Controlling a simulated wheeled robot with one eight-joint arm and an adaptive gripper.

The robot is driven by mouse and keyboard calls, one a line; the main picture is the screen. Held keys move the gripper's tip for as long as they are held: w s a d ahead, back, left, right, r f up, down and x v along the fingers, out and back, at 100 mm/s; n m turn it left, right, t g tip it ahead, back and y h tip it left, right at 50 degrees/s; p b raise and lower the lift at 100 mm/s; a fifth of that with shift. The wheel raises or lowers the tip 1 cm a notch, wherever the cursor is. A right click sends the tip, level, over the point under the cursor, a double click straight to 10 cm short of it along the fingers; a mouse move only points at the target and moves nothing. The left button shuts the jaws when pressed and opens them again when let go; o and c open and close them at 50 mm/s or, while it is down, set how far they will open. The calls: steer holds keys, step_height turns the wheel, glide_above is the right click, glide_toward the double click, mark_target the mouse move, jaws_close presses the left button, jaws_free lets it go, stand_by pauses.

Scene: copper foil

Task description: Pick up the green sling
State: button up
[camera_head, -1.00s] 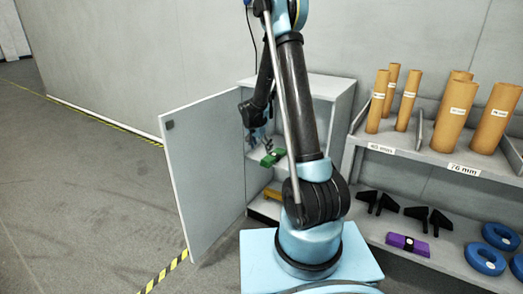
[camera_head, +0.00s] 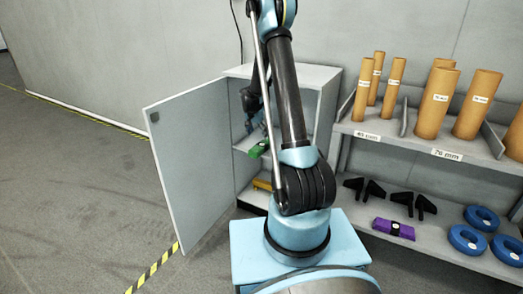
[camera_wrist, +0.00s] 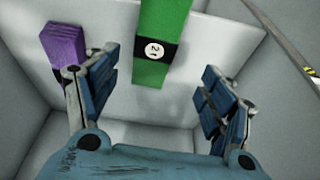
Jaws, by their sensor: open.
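The green sling (camera_head: 259,149) lies on the middle shelf of the open cabinet in the head view. In the wrist view the green sling (camera_wrist: 160,70) has a black band with a round white label. It runs from the top edge down to between and beyond my fingertips. My gripper (camera_wrist: 158,75) is open, with one blue-padded finger on each side of the sling and gaps to both. In the head view my gripper is inside the cabinet, partly hidden by my arm.
The cabinet door (camera_head: 185,165) stands open at left. A yellow object (camera_head: 262,185) lies lower in the cabinet. A purple block (camera_wrist: 64,45) is beside the left finger in the wrist view. A shelf (camera_head: 415,142) at right holds cardboard tubes (camera_head: 437,102), with a purple sling (camera_head: 393,229) below.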

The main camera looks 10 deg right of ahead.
mark_target(262, 145)
steer(key=shift+x, duration=1.45)
steer(key=shift+s+d+x, duration=0.15)
steer(key=shift+x, duration=1.15)
steer(key=shift+s+d+x, duration=0.15)
steer(key=shift+x, duration=1.15)
steer(key=c, duration=1.6)
